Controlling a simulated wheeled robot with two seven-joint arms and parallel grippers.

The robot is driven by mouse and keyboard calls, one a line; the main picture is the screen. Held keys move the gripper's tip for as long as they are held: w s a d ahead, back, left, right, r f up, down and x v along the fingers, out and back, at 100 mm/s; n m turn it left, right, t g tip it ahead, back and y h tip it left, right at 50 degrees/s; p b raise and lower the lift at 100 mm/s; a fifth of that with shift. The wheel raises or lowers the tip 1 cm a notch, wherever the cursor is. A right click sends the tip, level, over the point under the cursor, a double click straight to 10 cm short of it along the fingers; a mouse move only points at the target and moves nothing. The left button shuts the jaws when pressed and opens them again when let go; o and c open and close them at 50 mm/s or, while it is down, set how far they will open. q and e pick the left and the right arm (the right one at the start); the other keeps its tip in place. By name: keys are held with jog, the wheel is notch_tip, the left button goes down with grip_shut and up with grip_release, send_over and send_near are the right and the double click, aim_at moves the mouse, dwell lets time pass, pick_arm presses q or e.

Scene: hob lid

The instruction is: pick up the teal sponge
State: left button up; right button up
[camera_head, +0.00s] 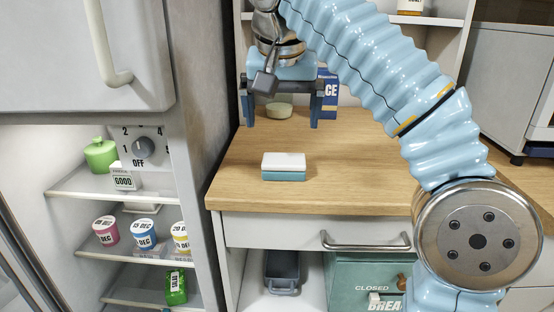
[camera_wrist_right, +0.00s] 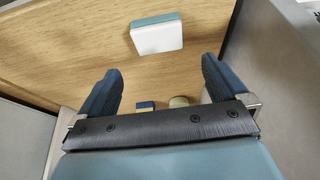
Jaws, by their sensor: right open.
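The teal sponge (camera_head: 284,167) lies flat on the wooden counter, with a white upper layer and a teal lower layer. It also shows in the right wrist view (camera_wrist_right: 157,35), at the top, beyond the fingertips. My right gripper (camera_head: 281,122) hangs above the rear of the counter with its two fingers wide apart and nothing between them. It is behind the sponge in the head view and apart from it. The right wrist view shows both open fingers (camera_wrist_right: 160,80). My left gripper is not in view.
A blue box (camera_head: 328,95) and a pale round container (camera_head: 279,107) stand at the counter's back, behind my right gripper. An open fridge (camera_head: 190,200) with several cups borders the counter's left side. The wooden counter (camera_head: 350,190) is clear around the sponge.

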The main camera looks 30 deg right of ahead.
aim_at(284, 159)
jog(key=x, duration=0.7)
jog(key=shift+s, duration=0.15)
jog(key=x, duration=0.5)
jog(key=shift+s+d+f, duration=0.1)
jog(key=shift+s+f, duration=0.05)
jog(key=shift+f, duration=0.05)
jog(key=shift+c, duration=0.5)
jog(key=c, duration=0.6)
jog(key=shift+o, duration=0.2)
jog(key=shift+r, duration=0.25)
